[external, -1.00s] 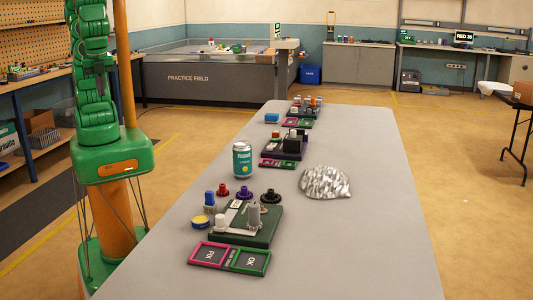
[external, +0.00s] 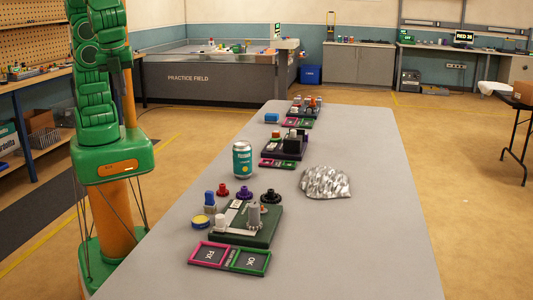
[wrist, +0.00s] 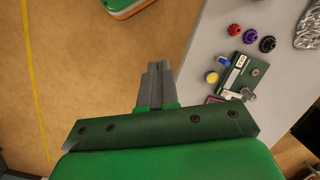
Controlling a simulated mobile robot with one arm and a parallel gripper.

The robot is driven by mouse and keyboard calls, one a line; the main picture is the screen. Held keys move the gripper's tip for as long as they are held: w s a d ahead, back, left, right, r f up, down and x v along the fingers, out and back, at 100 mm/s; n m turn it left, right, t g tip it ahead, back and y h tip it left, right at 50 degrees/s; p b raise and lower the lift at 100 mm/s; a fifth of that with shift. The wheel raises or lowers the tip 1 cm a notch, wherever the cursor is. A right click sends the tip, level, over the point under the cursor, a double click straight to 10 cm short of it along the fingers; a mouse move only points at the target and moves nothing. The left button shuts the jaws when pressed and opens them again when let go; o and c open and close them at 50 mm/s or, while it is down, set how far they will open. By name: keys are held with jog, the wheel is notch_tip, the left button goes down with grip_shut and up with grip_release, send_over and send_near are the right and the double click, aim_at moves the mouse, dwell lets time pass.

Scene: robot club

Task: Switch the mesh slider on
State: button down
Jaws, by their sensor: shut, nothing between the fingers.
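The nearest green board (external: 262,238) lies on the grey table and carries a white knob, a light plate and an upright grey cylinder (external: 254,215). It also shows in the wrist view (wrist: 226,84), to the right of my gripper. I cannot tell which part is the mesh slider, nor its setting. My gripper (wrist: 158,66) is shut and empty, over the floor beside the table, apart from the board. In the external view I cannot make out its fingers on my folded green arm.
Red, purple and black knobs (external: 271,196), a blue brush-like piece (external: 210,200) and a yellow-topped tin (external: 200,221) surround the board. A teal can (external: 242,160) and silver crumpled cover (external: 326,182) stand farther back. PIX and OK frames (external: 230,257) lie in front. The table's right side is clear.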

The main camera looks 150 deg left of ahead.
jog(key=w+a+f+m+y, duration=0.1)
jog(key=w+a+f+m, duration=0.15)
jog(key=w, duration=0.85)
jog(key=w+a+f+m, duration=0.1)
jog(key=w+f, duration=0.2)
jog(key=w, duration=0.8)
jog(key=w+a+f+m+y, duration=0.1)
jog(key=w+f+m, duration=0.3)
jog(key=w+f, duration=0.8)
jog(key=shift+w+a+f+g, duration=0.3)
jog(key=shift+w+a, duration=0.2)
jog(key=shift+w, duration=0.9)
send_near(217, 228)
jog(key=d+f, duration=0.1)
jog(key=f, duration=0.1)
jog(key=w+d+f, duration=0.1)
jog(key=shift+w+f, duration=0.25)
jog(key=shift+f, duration=0.1)
jog(key=shift+s+a+f, duration=0.25)
jog(key=shift+s+a, duration=0.55)
jog(key=shift+a, duration=0.2)
jog(key=shift+s+a, duration=0.4)
jog(key=shift+a, duration=0.25)
